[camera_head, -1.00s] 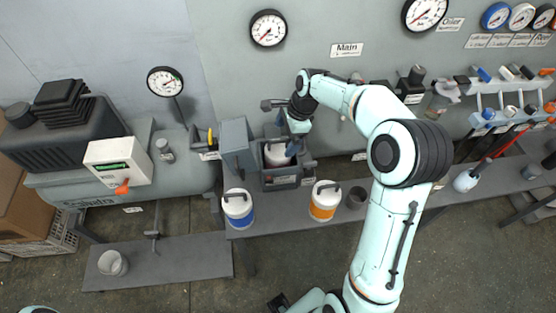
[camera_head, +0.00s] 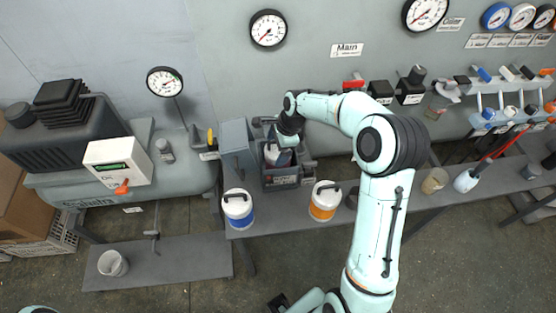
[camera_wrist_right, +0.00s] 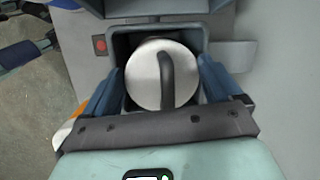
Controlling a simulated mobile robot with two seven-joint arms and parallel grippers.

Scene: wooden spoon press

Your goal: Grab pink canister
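The canister (camera_head: 272,154) sits inside an open grey box-shaped compartment on the machine in the head view; its pale side looks faintly pink. In the right wrist view the canister (camera_wrist_right: 146,78) shows from above as a round, pale metallic lid with a dark curved handle. My right gripper (camera_head: 284,158) is down at the compartment. Contact with the canister cannot be made out. My left gripper is out of view.
The grey compartment (camera_head: 283,182) has a raised door (camera_head: 237,147) on its left. A blue-banded canister (camera_head: 238,204) and an orange-banded canister (camera_head: 324,197) stand in front on the shelf. A red-handled tool (camera_head: 490,157) stands at right.

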